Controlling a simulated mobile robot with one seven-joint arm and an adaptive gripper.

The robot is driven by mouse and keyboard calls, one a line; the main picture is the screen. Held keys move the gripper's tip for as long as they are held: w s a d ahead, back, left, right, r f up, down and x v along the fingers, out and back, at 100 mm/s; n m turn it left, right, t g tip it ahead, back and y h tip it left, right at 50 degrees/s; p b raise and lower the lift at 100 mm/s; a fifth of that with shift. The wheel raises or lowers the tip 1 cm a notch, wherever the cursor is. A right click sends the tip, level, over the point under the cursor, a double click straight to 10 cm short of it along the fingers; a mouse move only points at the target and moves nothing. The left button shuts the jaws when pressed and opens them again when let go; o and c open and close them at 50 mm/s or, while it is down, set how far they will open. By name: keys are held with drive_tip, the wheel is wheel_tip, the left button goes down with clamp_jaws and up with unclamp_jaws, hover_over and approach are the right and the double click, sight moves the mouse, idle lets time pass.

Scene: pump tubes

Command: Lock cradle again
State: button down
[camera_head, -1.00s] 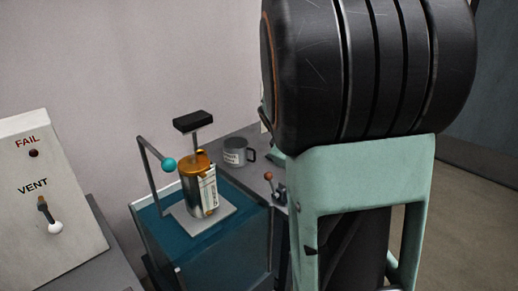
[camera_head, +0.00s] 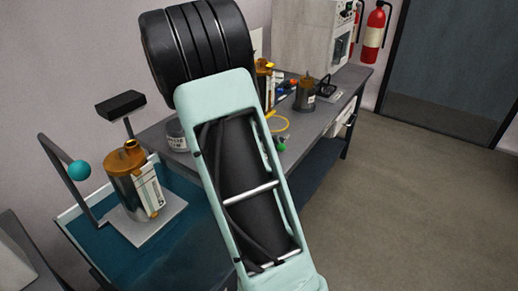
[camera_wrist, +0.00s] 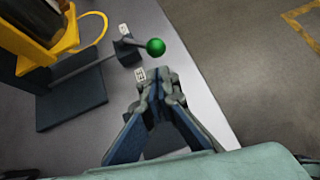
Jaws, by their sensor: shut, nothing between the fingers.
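In the wrist view the cradle (camera_wrist: 70,103) has a dark base and a yellow clamp ring (camera_wrist: 98,30) around a dark cylinder (camera_wrist: 38,18) at the upper left. A lever with a green ball knob (camera_wrist: 155,47) sticks out to the right from its base block. My gripper (camera_wrist: 160,88) is shut and empty, a little below the knob in the picture and apart from it. In the head view the green knob (camera_head: 281,147) and the yellow ring (camera_head: 280,122) show just right of my arm. My gripper is hidden there behind my arm.
A metal canister (camera_head: 124,183) stands on a plate at left, beside a bent rod with a teal ball (camera_head: 79,170). Another canister (camera_head: 306,93) and a pale cabinet (camera_head: 308,35) stand farther along the grey bench (camera_head: 331,112). Open floor (camera_head: 400,200) lies to the right.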

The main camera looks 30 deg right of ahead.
sight(279, 142)
drive_tip(key=shift+b+x, duration=0.35)
drive_tip(key=shift+x, duration=2.05)
drive_tip(key=shift+s+d+n+t+b, duration=0.2)
drive_tip(key=shift+n+t+b, duration=0.15)
drive_tip(key=shift+b, duration=0.25)
